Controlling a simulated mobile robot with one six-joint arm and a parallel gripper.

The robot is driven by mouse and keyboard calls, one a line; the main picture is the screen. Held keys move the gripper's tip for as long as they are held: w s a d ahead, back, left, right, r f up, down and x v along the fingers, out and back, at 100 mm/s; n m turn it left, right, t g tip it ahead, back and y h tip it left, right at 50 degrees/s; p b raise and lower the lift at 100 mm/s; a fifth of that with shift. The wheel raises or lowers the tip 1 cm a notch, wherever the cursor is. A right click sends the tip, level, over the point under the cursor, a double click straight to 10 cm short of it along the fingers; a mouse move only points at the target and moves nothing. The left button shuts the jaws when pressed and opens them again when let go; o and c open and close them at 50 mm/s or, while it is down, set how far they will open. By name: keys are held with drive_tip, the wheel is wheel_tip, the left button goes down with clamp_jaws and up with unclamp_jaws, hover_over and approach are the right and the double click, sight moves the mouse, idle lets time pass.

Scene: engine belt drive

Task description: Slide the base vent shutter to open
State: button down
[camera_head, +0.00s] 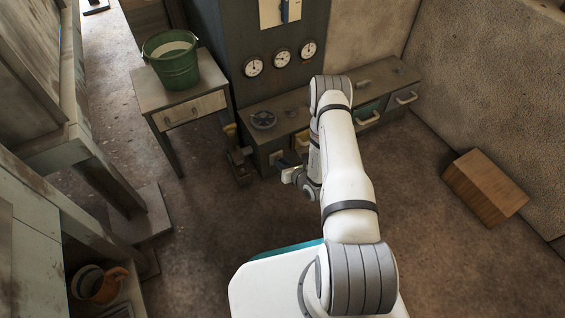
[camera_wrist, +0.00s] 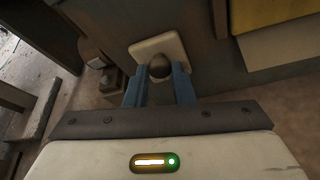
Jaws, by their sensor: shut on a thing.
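The base vent shutter (camera_wrist: 150,48) shows in the wrist view as a pale square plate on the front of the dark cabinet, with a dark round knob (camera_wrist: 160,66) on it. My gripper (camera_wrist: 159,74) has its two blue fingers on either side of this knob and is shut on it. In the head view my gripper (camera_head: 286,165) is low at the cabinet front, left of my arm. The opening behind the shutter cannot be seen.
The low cabinet (camera_head: 335,100) has drawers to the right and a handwheel (camera_head: 263,120) on top. A small table (camera_head: 190,100) with a green bucket (camera_head: 172,62) stands at the left. A wooden box (camera_head: 485,187) lies at the right.

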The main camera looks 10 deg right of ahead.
drive_tip(key=shift+f, duration=0.15)
drive_tip(key=c, duration=1.2)
unclamp_jaws()
drive_tip(key=shift+c, duration=0.2)
drive_tip(key=p+v, duration=0.3)
drive_tip(key=v, duration=0.4)
drive_tip(key=shift+s, duration=0.35)
drive_tip(key=shift+d, duration=0.1)
